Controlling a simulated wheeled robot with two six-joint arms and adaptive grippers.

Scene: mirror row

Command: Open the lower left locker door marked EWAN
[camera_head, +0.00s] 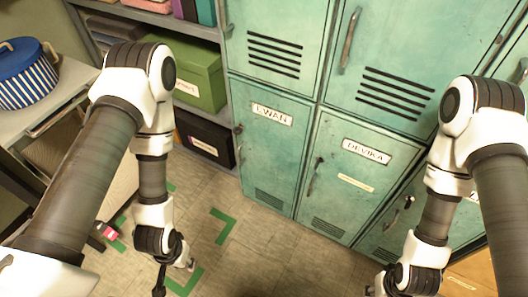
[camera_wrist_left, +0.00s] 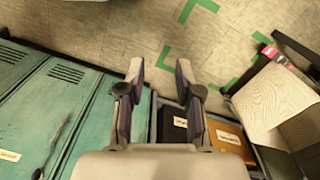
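The EWAN door (camera_head: 272,150) is the lower left locker door, teal and shut, with a white name label (camera_head: 272,113) near its top. A dark lock and a slim handle (camera_head: 239,150) sit at its left edge. My left gripper (camera_head: 175,268) points down over the floor, left of and apart from the door. In the left wrist view the left gripper (camera_wrist_left: 158,88) is open, with nothing between its fingers; it partly hides the locker nearest the shelf. My right gripper (camera_head: 390,290) is at the bottom edge, in front of the lockers; its fingertips are cut off.
The DEVIKA door (camera_head: 360,180) is shut, right of EWAN. A shelf with a green box (camera_head: 200,75) and a black box (camera_head: 205,140) adjoins the lockers on the left. A striped pot (camera_head: 28,80) stands on a table. Green tape (camera_head: 225,225) marks the floor, which is clear before EWAN.

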